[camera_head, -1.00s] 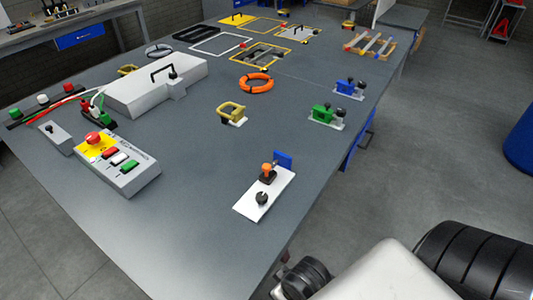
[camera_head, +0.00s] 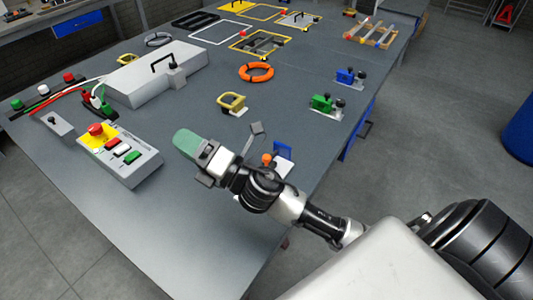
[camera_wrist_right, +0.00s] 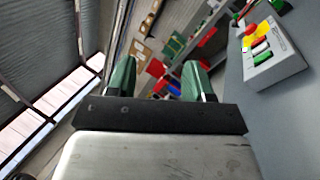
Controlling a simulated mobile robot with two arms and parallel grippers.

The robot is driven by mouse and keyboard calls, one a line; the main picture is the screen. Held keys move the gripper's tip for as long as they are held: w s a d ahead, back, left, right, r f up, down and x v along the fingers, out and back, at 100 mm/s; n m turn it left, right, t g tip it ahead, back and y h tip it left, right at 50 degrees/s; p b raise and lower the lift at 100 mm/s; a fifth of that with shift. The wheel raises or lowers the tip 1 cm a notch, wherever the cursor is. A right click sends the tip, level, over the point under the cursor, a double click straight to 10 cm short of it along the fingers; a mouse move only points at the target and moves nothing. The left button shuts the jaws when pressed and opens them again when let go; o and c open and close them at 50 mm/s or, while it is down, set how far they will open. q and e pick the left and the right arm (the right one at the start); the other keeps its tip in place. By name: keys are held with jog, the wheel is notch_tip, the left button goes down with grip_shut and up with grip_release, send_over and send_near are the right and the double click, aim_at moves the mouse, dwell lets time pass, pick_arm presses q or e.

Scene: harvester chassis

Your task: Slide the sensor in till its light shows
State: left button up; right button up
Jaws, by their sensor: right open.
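A white plate (camera_head: 281,168) near the table's right edge carries an orange-topped part (camera_head: 266,158) and an upright blue panel (camera_head: 283,150). I cannot tell for sure which part is the sensor, and I see no lit light there. My right arm hides most of the plate and its black knob. My right gripper (camera_head: 187,143), with green fingertips, is above the table to the left of the plate, pointing away from it. In the right wrist view the gripper (camera_wrist_right: 160,80) is open, with nothing between its fingers. My left gripper is not in view.
A grey control box (camera_head: 125,160) with a red button is left of my gripper. A yellow handle (camera_head: 232,103), an orange ring (camera_head: 256,72) and green (camera_head: 325,104) and blue (camera_head: 347,77) fixtures stand farther back. The table's front left is clear.

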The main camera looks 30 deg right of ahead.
jog(key=a+n+g+y, duration=0.5)
jog(key=n+g, duration=0.4)
jog(key=n, duration=0.5)
jog(key=n+g+h, duration=1)
jog(key=n+h, duration=0.5)
jog(key=h, duration=0.2)
send_near(267, 156)
notch_tip(267, 156, down, 9)
jog(key=p, duration=0.2)
jog(key=shift+s+p, duration=0.1)
jog(key=shift+p, duration=0.2)
grip_shut()
